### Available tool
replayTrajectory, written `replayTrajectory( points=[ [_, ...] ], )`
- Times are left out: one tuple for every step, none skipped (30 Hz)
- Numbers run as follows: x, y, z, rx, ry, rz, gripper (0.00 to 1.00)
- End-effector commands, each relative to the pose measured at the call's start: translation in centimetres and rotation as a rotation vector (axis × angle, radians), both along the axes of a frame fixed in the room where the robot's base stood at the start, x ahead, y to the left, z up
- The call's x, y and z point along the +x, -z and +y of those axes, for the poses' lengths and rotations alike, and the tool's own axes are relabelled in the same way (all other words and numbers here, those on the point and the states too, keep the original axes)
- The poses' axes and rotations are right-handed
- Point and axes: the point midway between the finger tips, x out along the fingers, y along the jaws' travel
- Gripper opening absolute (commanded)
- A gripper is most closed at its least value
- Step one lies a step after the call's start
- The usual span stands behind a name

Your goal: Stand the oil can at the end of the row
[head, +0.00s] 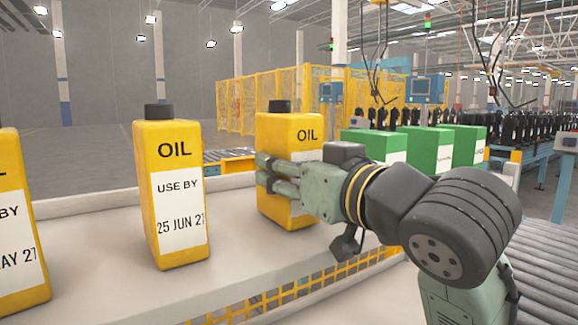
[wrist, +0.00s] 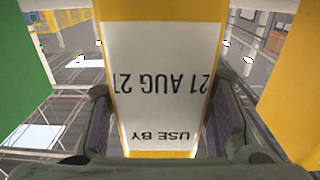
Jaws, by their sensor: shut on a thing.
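A yellow oil can (head: 291,134) with a black cap stands upright at the right of the yellow cans in the head view. My gripper (head: 275,178) is shut on it from the right, with the fingers across its label side. In the wrist view the can's white label (wrist: 160,85) reads "USE BY 21 AUG 27" upside down, between my two fingers (wrist: 160,125). Another yellow oil can (head: 172,190), labelled "25 JUN 27", stands to its left with a gap. A third yellow can (head: 18,225) is cut off at the left edge. Whether the held can touches the surface is unclear.
The cans stand on a pale shelf (head: 110,270) with a raised back edge and yellow mesh at its front. Several green cans (head: 415,143) stand to the right, behind my wrist. A roller conveyor (head: 545,235) runs at the right.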

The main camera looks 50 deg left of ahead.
Motion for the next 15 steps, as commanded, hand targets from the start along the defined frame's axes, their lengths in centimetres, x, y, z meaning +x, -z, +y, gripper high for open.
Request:
replayTrajectory(
  points=[
    [0.01,-0.09,-0.05,0.004,0.0,0.0,0.0],
    [0.01,0.01,-0.05,0.004,0.0,0.0,0.0],
    [0.01,0.15,-0.05,0.004,0.0,0.0,0.0],
    [0.02,0.25,-0.05,0.004,0.0,0.0,0.0],
    [0.02,0.34,-0.05,0.004,0.0,0.0,0.0],
    [0.01,0.34,0.0,0.0,0.0,0.001,0.49],
    [0.01,0.33,0.0,0.0,0.0,0.001,0.51],
    [0.01,0.33,0.0,0.0,0.0,0.001,0.53],
    [0.01,0.33,0.0,0.0,0.0,0.001,0.56],
    [0.01,0.32,0.0,0.0,0.0,0.001,0.57],
    [0.01,0.32,0.0,0.0,0.0,0.001,0.59],
    [0.01,0.32,0.0,0.0,0.0,0.001,0.62],
    [0.01,0.32,0.0,0.0,0.0,0.001,0.64],
    [0.01,0.32,0.0,0.0,0.0,0.001,0.66],
    [0.01,0.31,0.0,0.0,0.0,0.001,0.66]
  ],
)
